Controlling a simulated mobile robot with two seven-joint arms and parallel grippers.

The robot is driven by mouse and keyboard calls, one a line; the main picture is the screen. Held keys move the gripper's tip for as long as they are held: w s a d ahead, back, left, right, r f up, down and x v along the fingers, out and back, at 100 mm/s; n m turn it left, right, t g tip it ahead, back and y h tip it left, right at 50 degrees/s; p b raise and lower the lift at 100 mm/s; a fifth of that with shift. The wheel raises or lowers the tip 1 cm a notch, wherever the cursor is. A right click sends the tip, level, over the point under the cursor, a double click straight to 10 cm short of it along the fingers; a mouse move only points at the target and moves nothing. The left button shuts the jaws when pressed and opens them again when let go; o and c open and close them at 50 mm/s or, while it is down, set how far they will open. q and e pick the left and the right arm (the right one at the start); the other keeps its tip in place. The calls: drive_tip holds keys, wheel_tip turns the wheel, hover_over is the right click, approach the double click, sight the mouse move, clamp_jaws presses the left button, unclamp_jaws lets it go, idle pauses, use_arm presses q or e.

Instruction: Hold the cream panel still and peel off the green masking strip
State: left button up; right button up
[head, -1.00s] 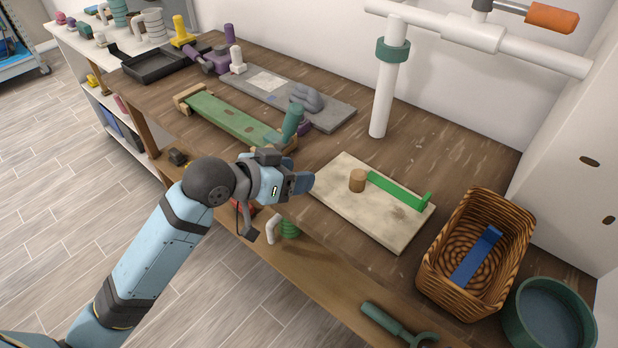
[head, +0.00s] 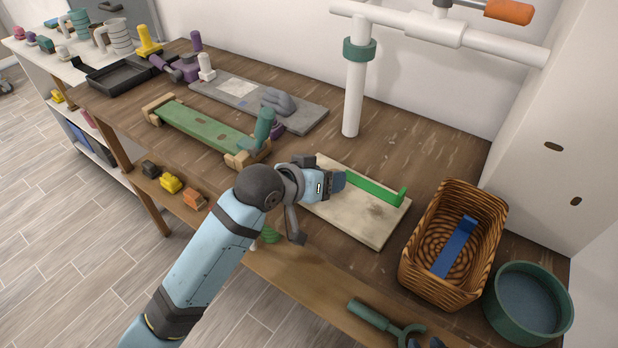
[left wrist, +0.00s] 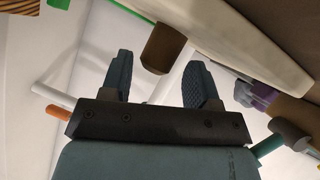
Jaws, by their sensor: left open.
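The cream panel (head: 360,222) lies flat on the bench. The green masking strip (head: 372,188) runs along its far side, its right end turned up as a tab. My left gripper (head: 338,181) is open at the panel's left part. In the head view it hides the wooden knob; the left wrist view shows the knob (left wrist: 164,48) between the two spread fingers (left wrist: 160,78), with gaps at both sides.
A wicker basket (head: 408,262) holding a blue strip (head: 456,247) and a round teal tub (head: 488,310) stand right of the panel. A white post (head: 355,95) rises behind. A green board (head: 205,128) lies left. A teal tool (head: 375,317) lies near the front.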

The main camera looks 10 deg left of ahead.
use_arm(q)
drive_tip(key=shift+w+d+f, duration=0.25)
drive_tip(key=shift+w+d, duration=0.1)
drive_tip(key=shift+w, duration=0.1)
idle(0.5)
drive_tip(key=c, duration=0.9)
drive_tip(key=shift+o, duration=0.2)
